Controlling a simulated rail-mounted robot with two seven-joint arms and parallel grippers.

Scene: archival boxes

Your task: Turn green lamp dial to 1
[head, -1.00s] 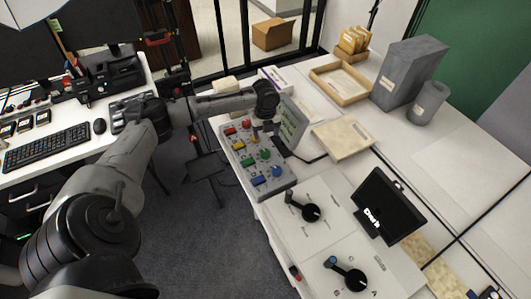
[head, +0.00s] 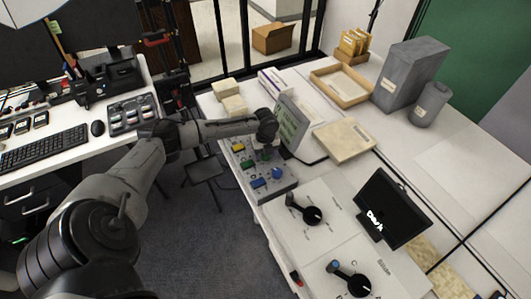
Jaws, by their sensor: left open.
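The grey control panel (head: 284,187) lies on the white bench, with coloured switches and dials in rows. The green dial (head: 266,154) sits in its right column, partly covered by my gripper. My left gripper (head: 267,146) points down over that dial, small and foreshortened; it is open. Whether the fingers touch the dial cannot be told. A green button (head: 248,163) is to the left of it, and a blue dial (head: 277,172) is below it. The dial's markings are too small to read. My right gripper is out of view.
A small tilted screen (head: 292,125) stands close to the right of my gripper. Two black lever dials (head: 312,215) (head: 359,284) and a dark display (head: 391,208) are nearer.

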